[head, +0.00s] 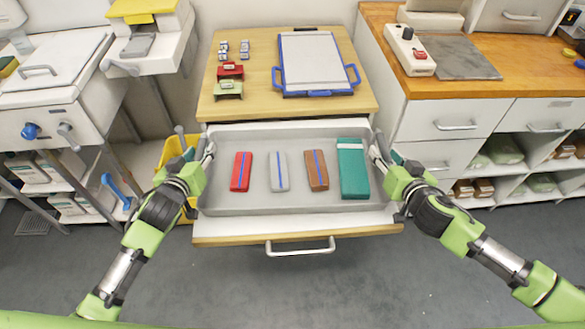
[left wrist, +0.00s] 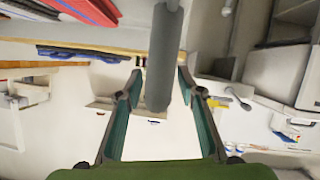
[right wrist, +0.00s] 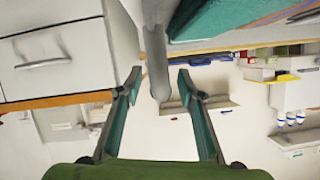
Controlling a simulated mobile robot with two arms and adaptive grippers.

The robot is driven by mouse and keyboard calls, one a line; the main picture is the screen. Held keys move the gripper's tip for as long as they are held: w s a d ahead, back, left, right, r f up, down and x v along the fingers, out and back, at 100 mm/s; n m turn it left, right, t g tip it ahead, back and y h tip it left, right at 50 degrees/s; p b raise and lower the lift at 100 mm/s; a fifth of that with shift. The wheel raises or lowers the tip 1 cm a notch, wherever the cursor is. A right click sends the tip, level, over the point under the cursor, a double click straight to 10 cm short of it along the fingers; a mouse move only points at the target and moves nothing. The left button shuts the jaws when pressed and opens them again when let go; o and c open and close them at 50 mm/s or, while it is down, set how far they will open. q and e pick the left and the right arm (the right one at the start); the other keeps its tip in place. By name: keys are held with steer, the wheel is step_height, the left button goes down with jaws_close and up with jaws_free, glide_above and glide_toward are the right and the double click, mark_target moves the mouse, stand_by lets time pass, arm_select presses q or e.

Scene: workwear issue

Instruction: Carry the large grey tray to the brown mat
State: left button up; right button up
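The large grey tray (head: 285,206) sits level on the pulled-out drawer. It holds a red pack (head: 241,172), a grey pack (head: 279,171), a brown pack (head: 316,170) and a larger green pack (head: 353,168). My left gripper (head: 197,146) is at the tray's left end and my right gripper (head: 377,150) at its right end. In the left wrist view a grey bar (left wrist: 164,55) stands between open fingers. The right wrist view shows a similar bar (right wrist: 157,50) between open fingers. A greyish-brown mat (head: 460,56) lies on the right counter.
A white power strip (head: 409,48) lies left of the mat. The mat is bare. The drawer handle (head: 300,248) projects forward over clear floor.

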arm_select(q)
jaws_close()
arm_select(e)
jaws_close()
arm_select(q)
steer(key=shift+r, duration=0.2)
arm_select(e)
steer(key=shift+r, duration=0.2)
